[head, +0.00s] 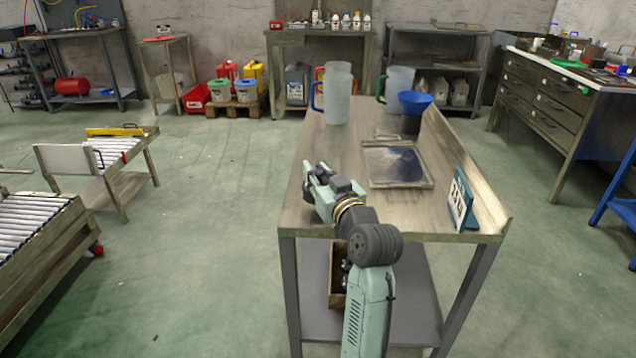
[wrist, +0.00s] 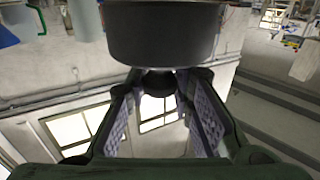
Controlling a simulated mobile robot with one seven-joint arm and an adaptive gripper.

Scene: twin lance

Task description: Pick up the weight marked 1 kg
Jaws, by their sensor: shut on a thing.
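My gripper (head: 318,178) is above the near left edge of the workbench (head: 345,140) in the head view. In the wrist view my gripper (wrist: 160,90) has its two fingers converging on a small dark knob. The knob joins a wide, dark cylinder (wrist: 165,38) with a lighter grey rim, which looks like a weight. My gripper is shut on this knob. No mark is readable on the weight, so I cannot tell if it is 1 kg. In the head view the weight is not clearly visible behind my gripper.
A shallow metal tray (head: 378,178) with dark contents lies mid-bench. A teal stand with a white card (head: 458,203) is at the right. A translucent jug (head: 338,95) and a blue funnel (head: 414,102) stand farther back. A wooden box (head: 338,288) sits on the lower shelf.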

